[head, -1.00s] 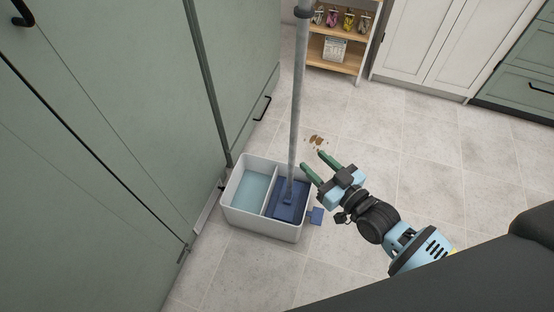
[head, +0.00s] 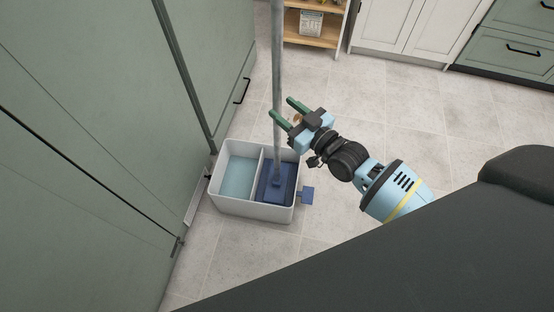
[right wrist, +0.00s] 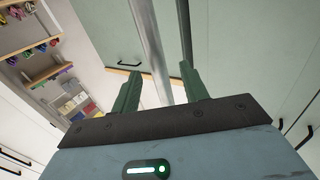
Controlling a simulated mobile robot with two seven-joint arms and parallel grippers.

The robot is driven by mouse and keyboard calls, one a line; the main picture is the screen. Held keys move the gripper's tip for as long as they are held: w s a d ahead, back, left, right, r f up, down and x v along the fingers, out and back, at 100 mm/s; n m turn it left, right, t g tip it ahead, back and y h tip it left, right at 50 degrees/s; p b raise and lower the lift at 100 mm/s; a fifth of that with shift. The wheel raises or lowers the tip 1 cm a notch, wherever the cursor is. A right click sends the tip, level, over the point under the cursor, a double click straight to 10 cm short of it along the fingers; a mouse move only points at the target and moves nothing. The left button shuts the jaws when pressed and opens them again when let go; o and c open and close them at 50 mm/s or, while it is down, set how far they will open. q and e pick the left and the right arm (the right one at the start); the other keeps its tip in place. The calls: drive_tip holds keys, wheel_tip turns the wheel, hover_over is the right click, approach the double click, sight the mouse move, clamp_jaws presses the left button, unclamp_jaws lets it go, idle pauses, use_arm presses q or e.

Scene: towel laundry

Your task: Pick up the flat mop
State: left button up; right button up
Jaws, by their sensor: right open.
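The flat mop stands nearly upright, its long grey pole (head: 277,62) rising out of the top of the head view. Its foot is in the blue right compartment of a white two-part bucket (head: 250,208). My right gripper (head: 282,106) is open and empty, its green fingers pointing at the pole above the bucket. In the right wrist view the pole (right wrist: 147,38) runs down between the two fingers (right wrist: 158,86). I cannot tell whether the fingertips have passed it. My left gripper is not in view.
The bucket's left compartment holds pale blue water (head: 238,178). Green cabinets (head: 90,130) stand close on the left, and a wooden shelf (head: 313,40) at the back. The tiled floor (head: 430,110) on the right is clear.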

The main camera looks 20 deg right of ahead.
sight(280, 105)
drive_tip(key=shift+b+x, duration=0.35)
drive_tip(key=shift+x, duration=1.45)
drive_tip(key=shift+d, duration=0.15)
clamp_jaws()
